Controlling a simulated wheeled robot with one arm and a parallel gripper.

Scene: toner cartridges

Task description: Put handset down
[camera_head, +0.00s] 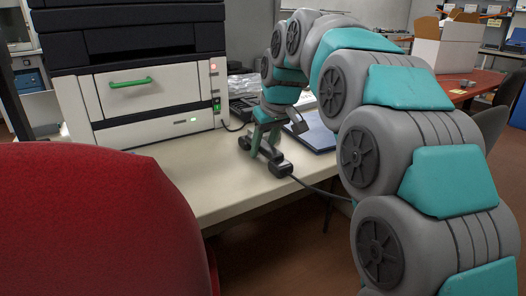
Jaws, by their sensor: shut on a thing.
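A dark handset (279,168) is at the front part of the pale desk (220,180), beside a blue flat item. My gripper (262,147) reaches down from my teal and grey arm and is shut on the handset. A dark cord (318,189) runs from the handset's near end to the right, past the desk edge and behind my arm. I cannot tell whether the handset touches the desk or hangs just above it. The fingers partly hide its middle.
A large black and white printer (150,85) with a green handle stands on the desk at left. Dark equipment (243,87) sits behind the gripper. A blue flat item (318,137) lies to its right. A red chair back (100,220) fills the lower left. Bare desk lies left of the handset.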

